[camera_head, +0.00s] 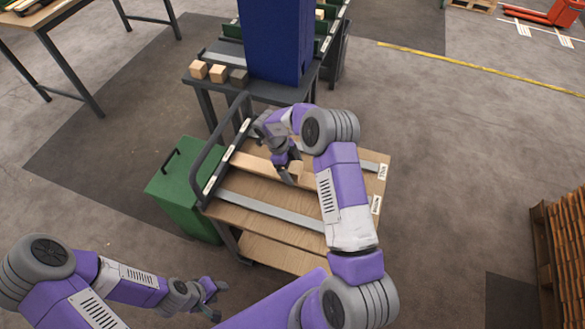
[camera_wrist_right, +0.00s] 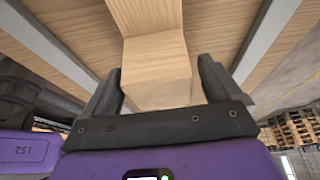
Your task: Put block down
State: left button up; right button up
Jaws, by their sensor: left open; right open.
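A small light wooden block (camera_head: 297,168) is at the fingers of my right gripper (camera_head: 287,168), over the cart's top deck. In the right wrist view the block (camera_wrist_right: 157,68) lies between the two spread fingers of the right gripper (camera_wrist_right: 158,90), which is open. A long wooden bar (camera_head: 256,167) lies across the cart deck, and the block appears to rest on or against it; the exact contact is hidden. My left gripper (camera_head: 212,292) is open and empty at the lower left, away from the cart.
The wooden cart (camera_head: 255,196) has grey strips, a dark handle (camera_head: 217,150) and a lower shelf. A green bin (camera_head: 180,185) stands left of it. Behind is a dark table (camera_head: 260,88) with several small blocks (camera_head: 218,73) and a blue box (camera_head: 275,40). Stacked pallets (camera_head: 565,240) stand at right.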

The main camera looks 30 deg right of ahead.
jog(key=p+v, duration=0.2)
jog(key=v, duration=1)
jog(key=shift+r, duration=0.1)
